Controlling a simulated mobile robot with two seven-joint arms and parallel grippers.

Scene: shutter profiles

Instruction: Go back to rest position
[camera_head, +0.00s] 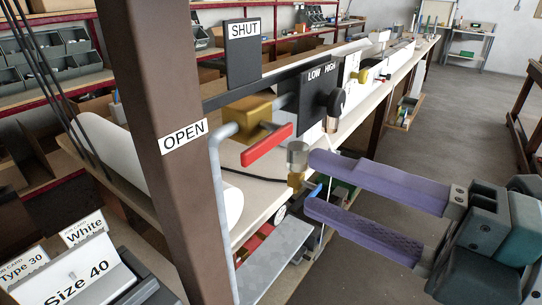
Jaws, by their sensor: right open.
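My right gripper (314,183) comes in from the right, with two long purple fingers pointing left. The fingers are apart and nothing shows between them. Their tips are close to a small brass and grey fitting (297,160) below the control panel; I cannot tell whether they touch it. A red lever handle (267,146) sits to the left of the fingertips, beside a brass valve body (247,114). My left gripper is not in view.
A brown post (168,120) with an OPEN label stands at left. A SHUT sign (243,52) and a LOW/HIGH panel (318,92) sit above the bench. A Size 40 card box (75,270) is lower left. Clear grey floor (440,125) lies at right.

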